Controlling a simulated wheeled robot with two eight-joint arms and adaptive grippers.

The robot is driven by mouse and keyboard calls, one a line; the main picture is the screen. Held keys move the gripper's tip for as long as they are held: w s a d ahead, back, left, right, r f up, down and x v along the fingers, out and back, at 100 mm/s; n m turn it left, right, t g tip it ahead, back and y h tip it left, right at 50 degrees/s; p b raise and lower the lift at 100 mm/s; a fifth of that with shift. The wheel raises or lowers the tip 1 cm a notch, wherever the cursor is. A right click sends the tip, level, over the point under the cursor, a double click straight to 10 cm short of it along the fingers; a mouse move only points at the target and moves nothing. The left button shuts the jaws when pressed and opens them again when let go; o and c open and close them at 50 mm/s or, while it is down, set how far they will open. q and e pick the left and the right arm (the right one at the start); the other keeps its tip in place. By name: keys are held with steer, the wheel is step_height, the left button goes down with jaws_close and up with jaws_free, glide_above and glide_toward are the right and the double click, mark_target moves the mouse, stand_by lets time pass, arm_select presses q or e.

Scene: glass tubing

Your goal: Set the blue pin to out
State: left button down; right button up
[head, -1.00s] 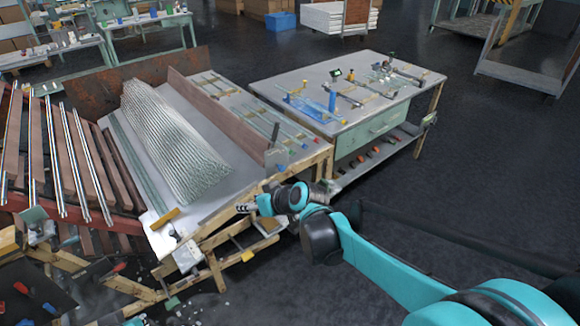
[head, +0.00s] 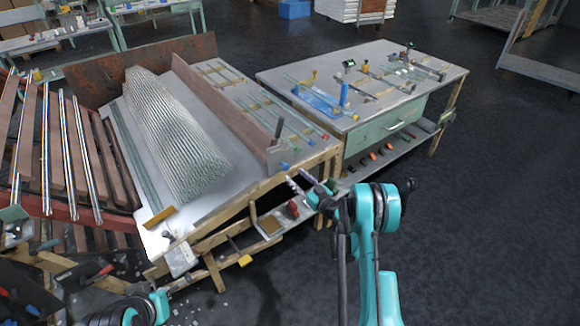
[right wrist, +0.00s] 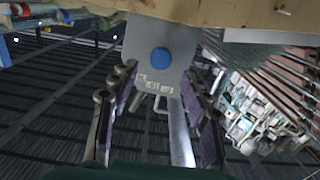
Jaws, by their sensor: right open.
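The blue pin (right wrist: 160,61) shows as a round blue knob on a pale metal plate (right wrist: 145,35) in the right wrist view. In the head view a small blue spot (head: 284,166) sits by a grey bracket (head: 274,157) at the near right corner of the sloped glass-tube bench. My right gripper (head: 300,182) is just below and right of that corner. In the right wrist view its fingers (right wrist: 160,100) are open and empty, spread to either side below the pin, apart from it. My left gripper is not in view; teal parts of my left arm show at the bottom left.
The bench's wooden edge (right wrist: 230,12) runs close above the plate. A pile of glass tubes (head: 175,135) lies on the bench. A second table (head: 385,68) with fixtures stands to the right. A lower shelf holds a red item (head: 293,209). Floor at right is clear.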

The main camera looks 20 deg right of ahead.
mark_target(287, 168)
steer(key=b+x, duration=0.2)
steer(key=x, duration=0.5)
steer(key=shift+f, duration=0.1)
steer(key=shift+w+a, duration=0.1)
steer(key=shift+w, duration=0.2)
